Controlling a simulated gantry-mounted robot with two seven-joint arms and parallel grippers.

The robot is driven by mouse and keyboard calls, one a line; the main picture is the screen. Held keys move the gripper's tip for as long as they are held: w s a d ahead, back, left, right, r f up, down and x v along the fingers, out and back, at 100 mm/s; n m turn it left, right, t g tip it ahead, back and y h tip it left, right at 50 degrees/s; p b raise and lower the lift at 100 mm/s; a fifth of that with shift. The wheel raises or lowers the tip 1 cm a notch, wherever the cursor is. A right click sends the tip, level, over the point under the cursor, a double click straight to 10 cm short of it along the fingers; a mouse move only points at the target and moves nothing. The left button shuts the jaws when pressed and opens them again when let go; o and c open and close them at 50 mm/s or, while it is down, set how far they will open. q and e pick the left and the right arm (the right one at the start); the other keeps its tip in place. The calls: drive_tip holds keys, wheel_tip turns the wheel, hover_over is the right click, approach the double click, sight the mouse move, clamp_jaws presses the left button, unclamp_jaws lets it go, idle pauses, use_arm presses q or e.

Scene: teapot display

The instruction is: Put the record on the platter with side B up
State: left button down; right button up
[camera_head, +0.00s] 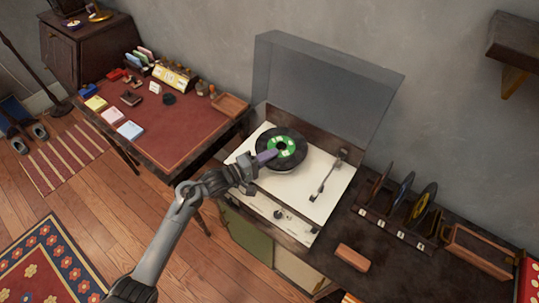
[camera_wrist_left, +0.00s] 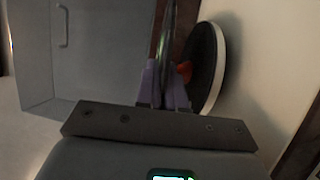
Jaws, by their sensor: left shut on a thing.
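The record (camera_head: 290,147) is a black disc with a green label carrying pale marks, too small to read as a side letter. In the head view it is over the turntable's platter, which it mostly covers. My left gripper (camera_head: 264,156) is shut on the record, reaching in from the left with purple fingertips near the label. In the left wrist view the fingers (camera_wrist_left: 166,88) are pressed together around a thin thing seen edge-on. The platter (camera_wrist_left: 209,72) shows there as a dark disc with a white rim, beside the fingers. My right gripper is out of view.
The clear lid (camera_head: 325,85) stands open behind the cream turntable deck (camera_head: 313,205). The tonearm (camera_head: 328,178) lies right of the platter. A rack (camera_head: 395,232) with several discs stands at right, and a brown block (camera_head: 352,257) lies before it. A red-topped desk (camera_head: 170,135) is at left.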

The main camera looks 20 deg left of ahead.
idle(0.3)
use_arm(q)
drive_tip(key=c, duration=1.2)
unclamp_jaws()
drive_tip(key=shift+o, duration=0.2)
drive_tip(key=shift+s+a, duration=0.2)
drive_tip(key=shift+s, duration=0.05)
drive_tip(key=p+v, duration=0.2)
drive_tip(key=v, duration=0.8)
drive_tip(key=shift+s+a, duration=0.1)
